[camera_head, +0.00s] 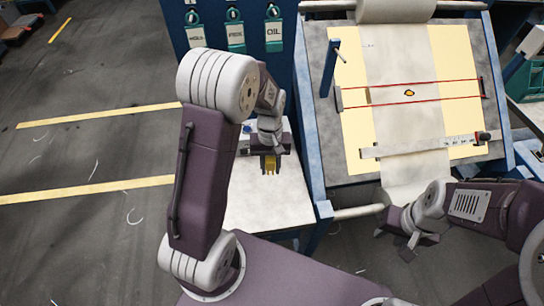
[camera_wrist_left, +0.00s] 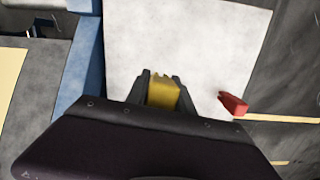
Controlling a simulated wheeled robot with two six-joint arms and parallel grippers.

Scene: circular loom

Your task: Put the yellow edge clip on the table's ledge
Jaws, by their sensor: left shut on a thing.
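My left gripper (camera_head: 270,170) is shut on the yellow edge clip (camera_head: 268,163) above the pale side table (camera_head: 275,205). In the left wrist view the yellow clip (camera_wrist_left: 164,92) sits between the dark fingers of the left gripper (camera_wrist_left: 158,85), with the white tabletop (camera_wrist_left: 190,35) behind it. I cannot tell how high above the surface it is. My right gripper (camera_head: 404,245) hangs empty at the lower right, in front of the inclined board; its fingers look apart. Which edge is the ledge is not clear from these frames.
A red object (camera_wrist_left: 233,104) shows at the tabletop's edge. Labelled teal tags hang on the blue panel behind.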

